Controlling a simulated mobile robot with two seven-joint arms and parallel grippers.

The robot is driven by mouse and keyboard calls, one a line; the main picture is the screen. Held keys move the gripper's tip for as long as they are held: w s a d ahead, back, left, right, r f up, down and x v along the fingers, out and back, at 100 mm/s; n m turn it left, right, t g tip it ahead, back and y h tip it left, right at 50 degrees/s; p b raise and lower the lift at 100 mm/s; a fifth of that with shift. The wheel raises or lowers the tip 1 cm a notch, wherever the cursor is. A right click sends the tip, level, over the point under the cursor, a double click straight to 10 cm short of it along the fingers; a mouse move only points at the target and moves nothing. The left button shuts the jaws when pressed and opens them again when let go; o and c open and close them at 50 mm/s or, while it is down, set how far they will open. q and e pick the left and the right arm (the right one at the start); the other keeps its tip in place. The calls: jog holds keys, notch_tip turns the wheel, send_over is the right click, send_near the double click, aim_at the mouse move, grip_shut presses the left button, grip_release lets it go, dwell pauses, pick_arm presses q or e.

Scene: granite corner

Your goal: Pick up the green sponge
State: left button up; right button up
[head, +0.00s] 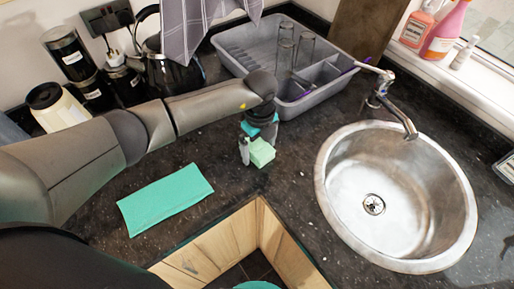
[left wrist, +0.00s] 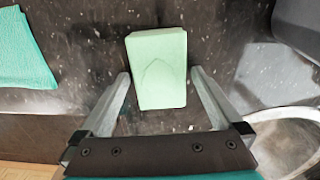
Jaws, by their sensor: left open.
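The light green sponge (head: 261,152) lies on the dark granite counter, between the dish rack and the counter's inner corner. In the left wrist view the sponge (left wrist: 157,68) is a pale green block at the middle. My left gripper (head: 253,150) is right above it in the head view, covering part of it. In the left wrist view my left gripper (left wrist: 160,84) is open, with one finger on each side of the sponge's near part and a gap on both sides. My right gripper is not in view.
A teal cloth (head: 166,200) lies flat to the left. A grey dish rack (head: 300,102) with glasses stands behind. A round steel sink (head: 340,215) is to the right. A black kettle (head: 172,70) and jars stand at the back left.

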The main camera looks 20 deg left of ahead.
aim_at(259, 147)
pick_arm(q)
jog(key=shift+c, duration=0.2)
jog(key=c, duration=1.3)
notch_tip(259, 147, up, 20)
jog(key=shift+a+f, duration=0.1)
